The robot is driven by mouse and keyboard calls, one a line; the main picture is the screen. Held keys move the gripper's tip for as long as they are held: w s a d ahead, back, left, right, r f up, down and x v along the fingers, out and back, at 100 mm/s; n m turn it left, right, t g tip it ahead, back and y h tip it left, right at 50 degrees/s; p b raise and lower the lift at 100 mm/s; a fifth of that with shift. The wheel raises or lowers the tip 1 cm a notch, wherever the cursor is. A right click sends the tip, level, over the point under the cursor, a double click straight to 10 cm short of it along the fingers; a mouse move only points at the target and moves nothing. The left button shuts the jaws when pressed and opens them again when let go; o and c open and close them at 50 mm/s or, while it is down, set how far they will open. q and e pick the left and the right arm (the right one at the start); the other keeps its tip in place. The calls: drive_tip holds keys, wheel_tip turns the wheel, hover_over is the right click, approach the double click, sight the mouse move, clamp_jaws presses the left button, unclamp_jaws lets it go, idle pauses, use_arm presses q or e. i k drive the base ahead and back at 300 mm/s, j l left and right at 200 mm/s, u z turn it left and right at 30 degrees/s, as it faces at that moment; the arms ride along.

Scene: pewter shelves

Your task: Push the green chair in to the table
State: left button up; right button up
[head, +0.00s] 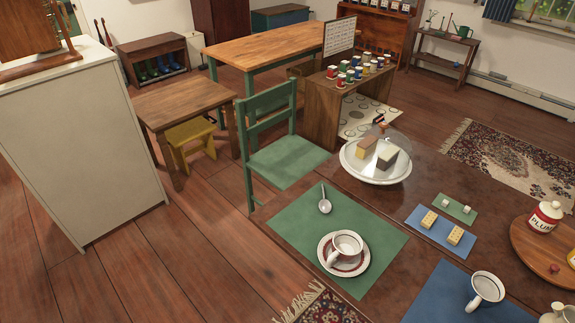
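The green chair (286,162) stands upright on the wooden floor at the far left edge of the brown dining table (395,215). Its slatted backrest (268,98) is on the side away from the table, and the near edge of its seat lies close to the table's edge in the picture. The seat is empty and most of it shows. Its lower legs on the table side are hidden, and I cannot tell whether it touches the table. Neither of my grippers is in view.
The table holds a green mat (375,251) with a cup and a domed cake plate (348,164). A small wooden table (180,98), yellow stool (190,134) and white cabinet (80,145) stand left. A low shelf (322,110) stands behind the chair. Floor (190,250) is clear at lower left.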

sight(282, 164)
drive_tip(key=i+j, duration=0.1)
drive_tip(key=i+j+z, duration=0.1)
drive_tip(key=z, duration=0.3)
drive_tip(key=i+j+z, duration=0.1)
drive_tip(key=z, duration=0.25)
drive_tip(key=j+z, duration=0.2)
drive_tip(key=z, duration=0.2)
drive_tip(key=i+j+z, duration=0.2)
drive_tip(key=j, duration=0.4)
drive_tip(key=i+j+z, duration=0.2)
drive_tip(key=j, duration=0.4)
drive_tip(key=j+z, duration=0.2)
drive_tip(key=j, duration=0.4)
drive_tip(key=i+j+z, duration=0.2)
drive_tip(key=j, duration=0.45)
drive_tip(key=k, duration=0.1)
